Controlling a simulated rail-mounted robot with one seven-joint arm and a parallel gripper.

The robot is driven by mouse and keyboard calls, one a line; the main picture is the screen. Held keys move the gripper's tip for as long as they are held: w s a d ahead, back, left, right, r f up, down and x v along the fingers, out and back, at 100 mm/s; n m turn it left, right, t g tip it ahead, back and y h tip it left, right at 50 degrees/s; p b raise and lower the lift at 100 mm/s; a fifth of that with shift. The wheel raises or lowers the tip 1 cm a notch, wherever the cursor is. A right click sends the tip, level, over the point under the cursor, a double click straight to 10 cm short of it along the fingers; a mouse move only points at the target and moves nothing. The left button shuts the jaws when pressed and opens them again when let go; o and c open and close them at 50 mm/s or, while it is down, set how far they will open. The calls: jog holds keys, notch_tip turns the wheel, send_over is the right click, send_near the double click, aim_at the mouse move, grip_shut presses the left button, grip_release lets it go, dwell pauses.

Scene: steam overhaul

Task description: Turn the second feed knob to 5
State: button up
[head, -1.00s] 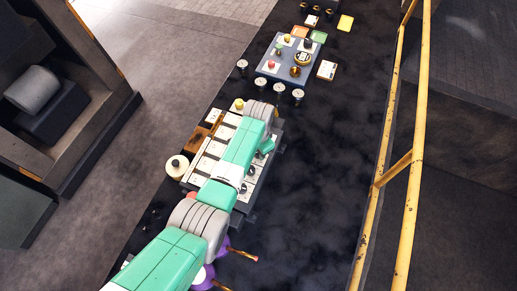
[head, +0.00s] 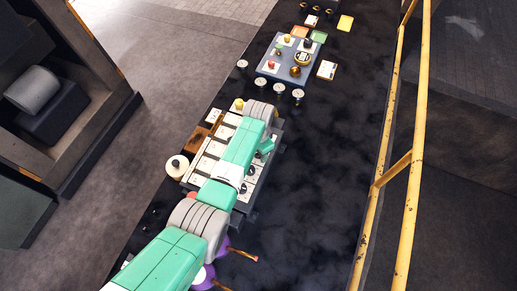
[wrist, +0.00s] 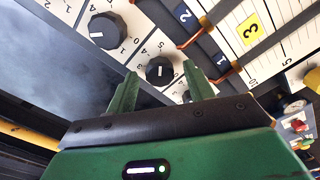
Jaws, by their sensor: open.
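A black round knob (wrist: 160,70) with a white pointer mark sits on a white numbered dial in the wrist view. My gripper (wrist: 159,74) is open, with one green finger on each side of this knob in the picture. I cannot tell whether the fingers touch it. Another black knob (wrist: 108,30) with a white mark sits on its own dial to the upper left. The frames do not show clearly which one is the second feed knob, nor the exact reading.
A grey-blue control box (head: 272,66) stands farther along the dark bench. A yellow railing (head: 413,150) runs along the right.

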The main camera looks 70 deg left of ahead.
notch_tip(320, 180, up, 8)
jog(key=shift+f+p, duration=0.1)
jog(key=shift+p, duration=0.3)
dwell(0.4)
